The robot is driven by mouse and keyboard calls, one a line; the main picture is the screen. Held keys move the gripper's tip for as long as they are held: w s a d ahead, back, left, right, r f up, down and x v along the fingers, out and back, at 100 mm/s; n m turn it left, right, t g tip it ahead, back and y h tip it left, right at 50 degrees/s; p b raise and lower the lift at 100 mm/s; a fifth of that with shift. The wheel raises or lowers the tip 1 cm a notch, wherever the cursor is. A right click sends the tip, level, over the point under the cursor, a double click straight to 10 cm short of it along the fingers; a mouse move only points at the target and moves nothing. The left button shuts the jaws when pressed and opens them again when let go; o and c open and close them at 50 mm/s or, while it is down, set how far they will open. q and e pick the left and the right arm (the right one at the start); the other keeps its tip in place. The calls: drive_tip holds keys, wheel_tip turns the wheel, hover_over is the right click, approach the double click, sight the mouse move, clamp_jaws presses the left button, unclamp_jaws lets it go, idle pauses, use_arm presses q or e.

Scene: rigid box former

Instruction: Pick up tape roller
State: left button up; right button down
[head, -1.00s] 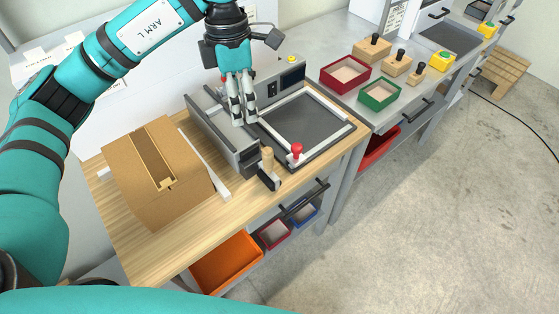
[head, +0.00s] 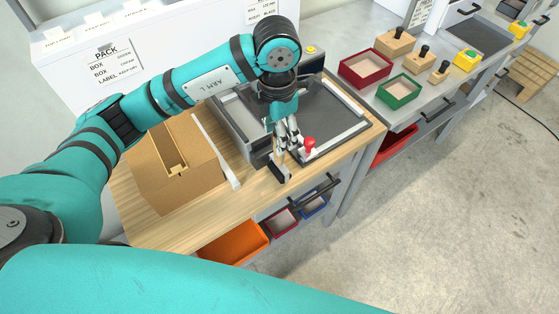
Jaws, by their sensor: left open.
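The tape roller (head: 279,173) has a light wooden handle and a dark lower end. It stands by the front edge of the wooden bench, at the near corner of the grey box former (head: 252,148). My left gripper (head: 287,150) points down with its fingers open, right at the top of the roller's handle. The fingers partly hide the handle, and I cannot tell whether they touch it. My right gripper is not in view.
A cardboard box (head: 185,180) sits on the bench to the left. A red knob (head: 310,145) stands close right of my left gripper. Red (head: 366,68) and green (head: 398,90) trays lie farther right. An orange bin (head: 235,243) is below the bench edge.

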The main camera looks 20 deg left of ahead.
sight(279, 160)
use_arm(q)
drive_tip(key=shift+f, duration=0.35)
drive_tip(key=f, duration=0.1)
drive_tip(key=f+p, duration=0.1)
drive_tip(key=f, duration=0.1)
drive_tip(key=f+p, duration=0.1)
drive_tip(key=shift+s+d+f, duration=0.25)
drive_tip(key=shift+d+f, duration=0.05)
drive_tip(key=shift+f, duration=0.45)
drive_tip(key=shift+c, duration=0.3)
clamp_jaws()
